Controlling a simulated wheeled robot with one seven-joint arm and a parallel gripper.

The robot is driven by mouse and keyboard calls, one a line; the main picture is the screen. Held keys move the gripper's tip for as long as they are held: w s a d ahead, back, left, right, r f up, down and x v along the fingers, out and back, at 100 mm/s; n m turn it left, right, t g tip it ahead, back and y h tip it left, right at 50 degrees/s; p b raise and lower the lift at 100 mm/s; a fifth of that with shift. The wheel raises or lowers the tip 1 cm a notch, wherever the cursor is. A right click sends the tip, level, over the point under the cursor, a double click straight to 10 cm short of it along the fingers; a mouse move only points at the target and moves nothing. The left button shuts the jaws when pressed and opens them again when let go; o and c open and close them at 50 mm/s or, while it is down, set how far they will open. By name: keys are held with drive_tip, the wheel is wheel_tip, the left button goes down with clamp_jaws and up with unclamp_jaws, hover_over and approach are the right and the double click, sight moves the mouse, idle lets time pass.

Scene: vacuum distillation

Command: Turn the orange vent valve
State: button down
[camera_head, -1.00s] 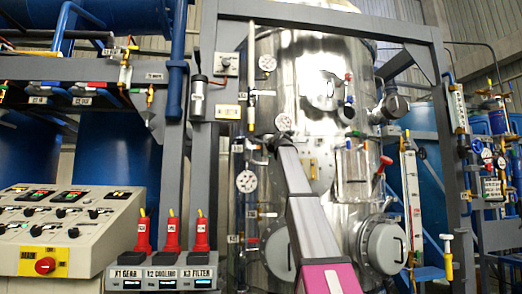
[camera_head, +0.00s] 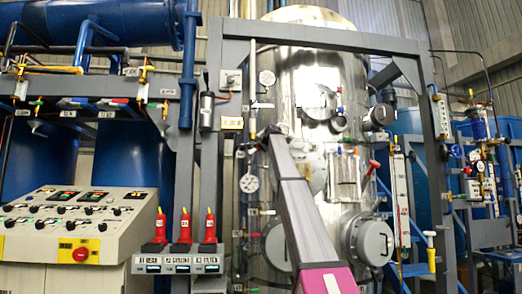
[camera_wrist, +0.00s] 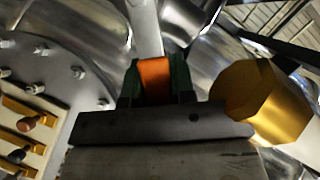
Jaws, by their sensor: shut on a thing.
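The orange valve handle (camera_wrist: 155,86) shows in the wrist view, upright between the dark green fingers of my gripper (camera_wrist: 156,72). My gripper is shut on it, with a finger against each side. A pale metal stem rises behind the handle. In the head view my arm reaches up in front of the shiny steel vessel (camera_head: 305,80). The gripper's tips and the orange valve cannot be made out there.
In the wrist view a brass hexagonal fitting (camera_wrist: 262,98) sits close on the right, and a bolted flange (camera_wrist: 50,60) is on the left. In the head view, gauges such as the lower one (camera_head: 249,183) flank the arm. A control panel (camera_head: 80,225) stands at lower left.

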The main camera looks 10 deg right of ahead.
drive_tip(key=shift+a+r+n+g+h, duration=0.15)
drive_tip(key=shift+a+r+n+h, duration=0.2)
drive_tip(key=shift+a+n+h, duration=0.5)
drive_tip(key=shift+a+r+n+g+h, duration=0.1)
drive_tip(key=shift+a+r+n+h, duration=0.35)
drive_tip(key=shift+n, duration=0.7)
drive_tip(key=shift+a+r+n+g+h, duration=0.2)
drive_tip(key=shift+a+n+h, duration=0.4)
drive_tip(key=shift+n, duration=0.4)
drive_tip(key=shift+a, duration=0.15)
drive_tip(key=c, duration=1)
unclamp_jaws()
drive_tip(key=shift+o, duration=0.2)
drive_tip(key=shift+r, duration=0.1)
drive_tip(key=v, duration=1)
drive_tip(key=shift+s, duration=0.4)
drive_tip(key=shift+r, duration=0.1)
